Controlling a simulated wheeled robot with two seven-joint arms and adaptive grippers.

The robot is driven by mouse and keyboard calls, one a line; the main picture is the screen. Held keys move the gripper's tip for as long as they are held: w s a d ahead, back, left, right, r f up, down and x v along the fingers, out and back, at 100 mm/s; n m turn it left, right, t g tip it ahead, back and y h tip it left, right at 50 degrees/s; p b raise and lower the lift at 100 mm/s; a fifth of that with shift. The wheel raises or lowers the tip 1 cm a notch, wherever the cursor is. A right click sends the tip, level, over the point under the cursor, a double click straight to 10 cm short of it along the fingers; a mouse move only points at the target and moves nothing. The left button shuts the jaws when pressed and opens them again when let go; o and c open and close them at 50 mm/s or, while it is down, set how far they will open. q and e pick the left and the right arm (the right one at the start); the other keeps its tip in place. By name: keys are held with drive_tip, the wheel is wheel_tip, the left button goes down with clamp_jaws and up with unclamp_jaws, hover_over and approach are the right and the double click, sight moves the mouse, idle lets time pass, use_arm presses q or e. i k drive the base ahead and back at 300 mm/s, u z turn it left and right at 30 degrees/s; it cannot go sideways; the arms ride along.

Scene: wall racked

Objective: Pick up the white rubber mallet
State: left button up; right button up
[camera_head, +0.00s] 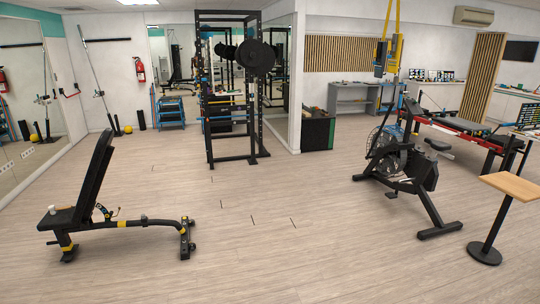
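I cannot clearly make out a white rubber mallet. A small white object (52,209) rests on the seat end of the black adjustable bench (95,178) at the left; it is too small to tell whether it is the mallet. Neither of my grippers is in view.
A power rack (207,90) stands at the back middle. An exercise bike (420,175) and a small wooden-topped table (510,186) stand at the right. Yellow straps (397,20) hang from above. The wooden floor (290,215) between bench and bike is clear apart from small dark marks.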

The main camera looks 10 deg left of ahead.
sight(53, 210)
drive_tip(key=z, duration=0.3)
drive_tip(key=i, duration=2.25)
drive_tip(key=u, duration=0.6)
drive_tip(key=i, duration=1.75)
drive_tip(key=u, duration=1.7)
drive_tip(key=i, duration=0.9)
drive_tip(key=u, duration=1.25)
drive_tip(key=i, duration=2.75)
drive_tip(key=z, duration=1.15)
drive_tip(key=i, duration=0.9)
drive_tip(key=z, duration=0.85)
